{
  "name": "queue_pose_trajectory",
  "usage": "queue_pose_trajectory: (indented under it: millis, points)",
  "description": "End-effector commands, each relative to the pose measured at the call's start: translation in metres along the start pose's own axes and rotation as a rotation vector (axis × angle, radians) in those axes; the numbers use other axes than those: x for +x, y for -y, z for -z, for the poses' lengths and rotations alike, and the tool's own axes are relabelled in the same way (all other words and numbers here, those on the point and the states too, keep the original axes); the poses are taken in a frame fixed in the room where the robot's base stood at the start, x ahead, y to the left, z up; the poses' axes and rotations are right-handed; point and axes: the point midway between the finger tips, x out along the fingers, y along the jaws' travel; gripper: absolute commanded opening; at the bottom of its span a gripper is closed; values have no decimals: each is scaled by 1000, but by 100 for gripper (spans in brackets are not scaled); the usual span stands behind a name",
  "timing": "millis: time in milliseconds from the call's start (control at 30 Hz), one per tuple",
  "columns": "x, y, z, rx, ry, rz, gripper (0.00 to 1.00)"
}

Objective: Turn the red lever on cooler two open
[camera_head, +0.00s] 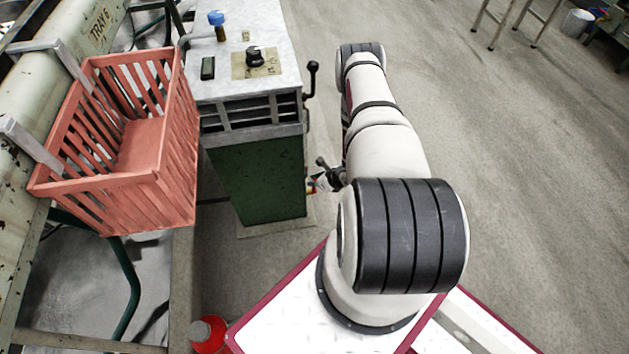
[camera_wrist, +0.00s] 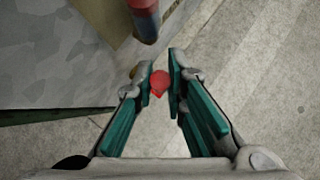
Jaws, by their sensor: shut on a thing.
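In the wrist view my gripper (camera_wrist: 161,74) has its two teal-padded fingers closed in on a small red rounded knob (camera_wrist: 159,84), which sits between the fingertips. The knob appears to be the end of the red lever; the rest of the lever is hidden. It is beside the edge of a grey mottled metal surface (camera_wrist: 60,55). In the head view my arm reaches away from me, and its own links hide the gripper and the red lever. I cannot read a cooler number in either view.
A grey-topped green cabinet (camera_head: 258,180) stands left of my arm, with a black-knobbed lever (camera_head: 312,80) on its side. A salmon crate (camera_head: 170,190) hangs further left. A red cylinder with a dark lower end (camera_wrist: 145,20) is close ahead of my fingers.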

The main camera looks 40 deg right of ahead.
Motion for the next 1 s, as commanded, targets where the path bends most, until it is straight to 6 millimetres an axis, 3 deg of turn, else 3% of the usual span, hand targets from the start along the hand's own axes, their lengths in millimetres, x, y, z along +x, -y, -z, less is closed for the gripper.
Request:
queue_pose_trajectory:
  millis: [100,133,200,233,533,667,1000]
  points:
    - [1,-5,1,2,-2,-10,0]
    - [1,-6,1,2,-2,-10,14]
    - [1,-5,1,2,-2,-10,30]
    - [1,-5,1,2,-2,-9,33]
    - [-1,-2,0,1,-2,-4,33]
    - [-10,-1,0,2,-3,-3,33]
    - [-76,-1,0,2,-3,-3,33]
